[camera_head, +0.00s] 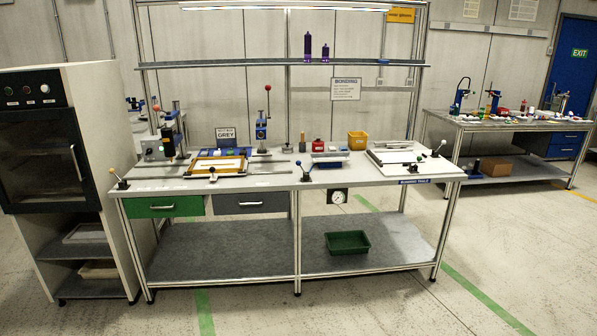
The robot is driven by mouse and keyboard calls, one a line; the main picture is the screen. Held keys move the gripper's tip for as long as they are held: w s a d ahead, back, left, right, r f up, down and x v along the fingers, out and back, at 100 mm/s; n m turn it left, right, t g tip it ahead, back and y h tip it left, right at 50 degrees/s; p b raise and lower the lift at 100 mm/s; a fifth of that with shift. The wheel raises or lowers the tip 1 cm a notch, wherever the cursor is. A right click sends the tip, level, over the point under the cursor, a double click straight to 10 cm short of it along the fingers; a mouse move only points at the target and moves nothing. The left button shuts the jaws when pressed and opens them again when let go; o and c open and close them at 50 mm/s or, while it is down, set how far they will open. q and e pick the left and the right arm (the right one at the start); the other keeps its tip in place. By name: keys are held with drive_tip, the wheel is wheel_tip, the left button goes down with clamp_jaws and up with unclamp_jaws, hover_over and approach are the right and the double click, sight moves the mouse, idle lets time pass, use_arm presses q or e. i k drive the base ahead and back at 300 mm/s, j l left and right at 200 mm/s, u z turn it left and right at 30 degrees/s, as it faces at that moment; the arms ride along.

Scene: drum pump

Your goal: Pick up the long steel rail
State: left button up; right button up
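A workbench (330,183) stands in the middle of the head view, several steps away. A thin pale strip (155,189) lies along its front left part; it is too small to tell if it is the long steel rail. I cannot pick out the rail with certainty among these. Neither of my grippers is in view.
A grey cabinet (85,110) stands left of the bench. Another bench (510,125) is at right. The floor in front is clear.

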sight(342, 154)
drive_tip(key=i+z, duration=0.1)
drive_tip(key=i, duration=0.7)
drive_tip(key=i+j+z, duration=0.15)
drive_tip(key=i, duration=0.7)
drive_tip(key=i+j+z, duration=0.1)
drive_tip(key=i+z, duration=0.1)
drive_tip(key=z, duration=0.2)
drive_tip(key=i+j+z, duration=0.1)
drive_tip(key=z, duration=0.2)
